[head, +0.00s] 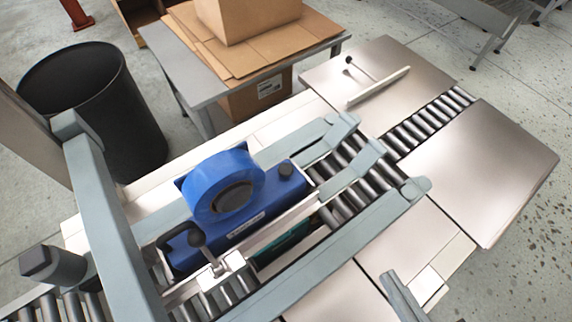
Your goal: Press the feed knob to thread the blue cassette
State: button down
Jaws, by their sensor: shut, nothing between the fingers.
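The blue cassette (255,216) sits in the conveyor machine at the middle of the head view, with a large blue roll (205,188) on top. A short dark round knob (286,169) stands on the cassette's far right corner; it looks like the feed knob. I cannot tell whether the cassette is threaded. My gripper is not in view.
Grey frame rails flank the roller conveyor (340,205), and a grey upright (110,225) stands at left. A metal plate (490,170) lies at right. Behind are a table (205,93) with cardboard and a black bin (105,115). Another ball-topped lever (349,60) stands at the back.

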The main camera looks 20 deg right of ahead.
aim_at(285, 169)
jog(key=k, duration=1.2)
jog(key=u, duration=1.6)
jog(key=k+l, duration=0.1)
jog(key=l, duration=0.5)
jog(key=k+l, duration=0.1)
jog(key=l, duration=0.45)
